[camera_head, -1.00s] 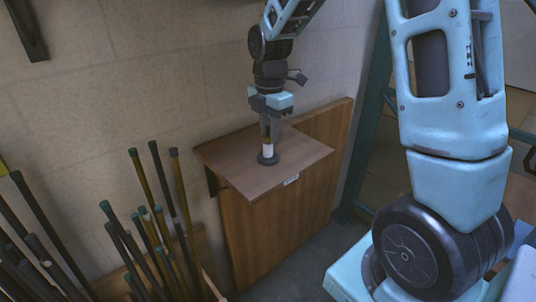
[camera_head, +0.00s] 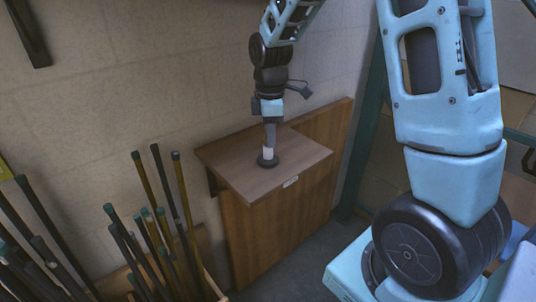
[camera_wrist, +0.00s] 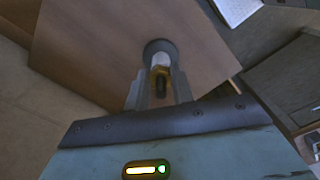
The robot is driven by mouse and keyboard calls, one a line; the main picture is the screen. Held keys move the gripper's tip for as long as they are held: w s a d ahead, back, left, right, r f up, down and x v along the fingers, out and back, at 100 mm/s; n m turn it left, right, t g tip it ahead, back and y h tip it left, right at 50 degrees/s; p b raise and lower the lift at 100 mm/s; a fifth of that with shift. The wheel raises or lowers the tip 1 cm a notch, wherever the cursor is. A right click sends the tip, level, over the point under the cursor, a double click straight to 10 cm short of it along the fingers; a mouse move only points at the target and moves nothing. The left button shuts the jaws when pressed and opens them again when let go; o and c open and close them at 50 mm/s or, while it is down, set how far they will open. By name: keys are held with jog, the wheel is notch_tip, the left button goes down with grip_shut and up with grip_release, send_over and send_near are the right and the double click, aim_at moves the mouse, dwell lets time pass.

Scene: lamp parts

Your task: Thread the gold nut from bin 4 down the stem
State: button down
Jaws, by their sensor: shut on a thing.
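A lamp stem with a white section (camera_head: 268,153) stands upright on a round dark base (camera_head: 268,162) on a small wooden shelf. My gripper (camera_head: 269,145) points down over the top of the stem, its fingers seen edge-on. In the wrist view, my gripper (camera_wrist: 160,88) has a finger on each side of the stem and is shut on the gold nut (camera_wrist: 161,71). The nut sits around the stem, with the dark stem end (camera_wrist: 161,86) showing through it. The white section (camera_wrist: 161,60) and dark base (camera_wrist: 159,47) lie beyond it. The nut is hidden in the head view.
The wooden shelf (camera_head: 235,160) has a small white label (camera_head: 290,182) on its front edge and is otherwise clear. Several upright rods (camera_head: 165,215) stand at the lower left. A block wall (camera_head: 130,100) is close behind the arm.

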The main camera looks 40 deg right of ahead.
jog(key=shift+s+f, duration=0.15)
jog(key=m+p, duration=0.1)
jog(key=m, duration=0.3)
jog(key=shift+s+a, duration=0.1)
jog(key=shift+a, duration=0.05)
jog(key=m+p, duration=0.1)
jog(key=m, duration=0.2)
jog(key=shift+f, duration=0.1)
jog(key=shift+a+m+p, duration=0.1)
jog(key=shift+m+p, duration=0.5)
jog(key=shift+m, duration=0.5)
jog(key=m+p, duration=0.2)
jog(key=m, duration=0.2)
jog(key=shift+a+m, duration=0.1)
jog(key=shift+m, duration=0.2)
